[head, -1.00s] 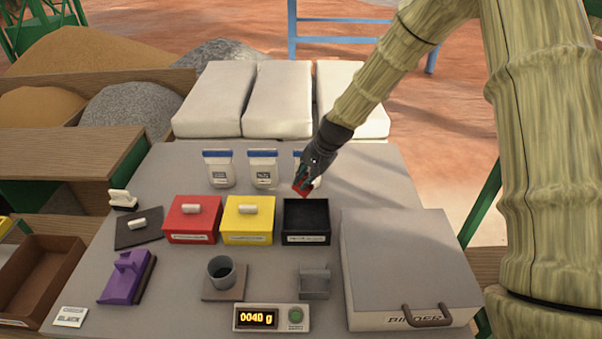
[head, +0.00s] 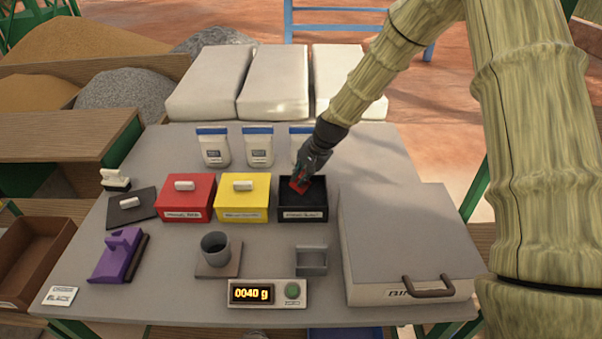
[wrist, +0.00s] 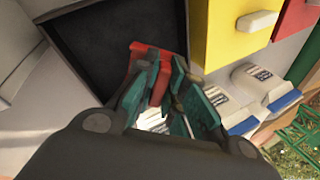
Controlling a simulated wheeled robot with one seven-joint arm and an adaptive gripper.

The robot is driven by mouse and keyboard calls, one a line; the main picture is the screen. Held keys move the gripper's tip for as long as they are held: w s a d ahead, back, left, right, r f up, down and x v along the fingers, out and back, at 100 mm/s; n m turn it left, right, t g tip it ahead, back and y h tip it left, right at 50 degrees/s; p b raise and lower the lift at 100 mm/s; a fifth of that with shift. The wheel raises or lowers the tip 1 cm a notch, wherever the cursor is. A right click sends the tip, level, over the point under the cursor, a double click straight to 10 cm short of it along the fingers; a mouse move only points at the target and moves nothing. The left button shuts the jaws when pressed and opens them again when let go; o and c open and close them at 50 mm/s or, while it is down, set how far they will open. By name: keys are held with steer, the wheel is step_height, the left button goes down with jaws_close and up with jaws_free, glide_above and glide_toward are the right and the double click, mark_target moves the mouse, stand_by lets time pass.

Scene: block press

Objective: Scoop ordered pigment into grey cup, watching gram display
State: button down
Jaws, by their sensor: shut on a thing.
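My gripper (head: 303,178) is shut on a red scoop (head: 298,186), over the open black pigment box (head: 302,211). The red scoop also shows between the fingers in the wrist view (wrist: 149,58); whether it holds pigment is hidden. The box's dark inside shows beneath it in the wrist view. The gram display (head: 252,294) reads 0040 g. A card (head: 61,296) at the front left reads BLACK.
The red box (head: 186,200) and yellow box (head: 243,200) are lidded. A black lid (head: 130,207) lies at the left, above a purple tool (head: 118,255). A grey holder (head: 311,261) and the large binder box (head: 405,245) stand right. White-bodied jars (head: 258,148) stand behind.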

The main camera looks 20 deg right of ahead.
mark_target(303, 186)
steer(key=shift+s+f+b, duration=0.2)
steer(key=shift+f+b, duration=0.2)
steer(key=shift+f, duration=0.35)
steer(key=shift+d+f+b, duration=0.1)
steer(key=shift+f+b, duration=0.4)
steer(key=shift+f, duration=0.25)
steer(key=shift+s+d+r+p, duration=0.1)
steer(key=shift+p, duration=0.35)
steer(key=shift+s+d+f+g+h+p, duration=0.55)
steer(key=shift+s+d+f+g+h, duration=0.05)
steer(key=shift+s+f+g+h, duration=0.15)
steer(key=shift+w+g+h+p, duration=0.2)
steer(key=shift+g+h+p, duration=0.05)
steer(key=shift+p, duration=0.65)
steer(key=shift+w+a+g+h+p, duration=0.55)
steer(key=shift+g+h+p, duration=0.45)
steer(key=shift+p, duration=0.55)
step_height(303, 186, up, 3)
steer(key=shift+r+p, duration=0.2)
steer(key=shift+p, duration=0.6)
step_height(303, 186, up, 11)
steer(key=w+a+p, duration=0.1)
steer(key=p, duration=0.4)
steer(key=shift+w+a+p, duration=0.15)
steer(key=shift+a+p, duration=0.05)
steer(key=shift+p, duration=0.2)
steer(key=shift+f, duration=0.1)
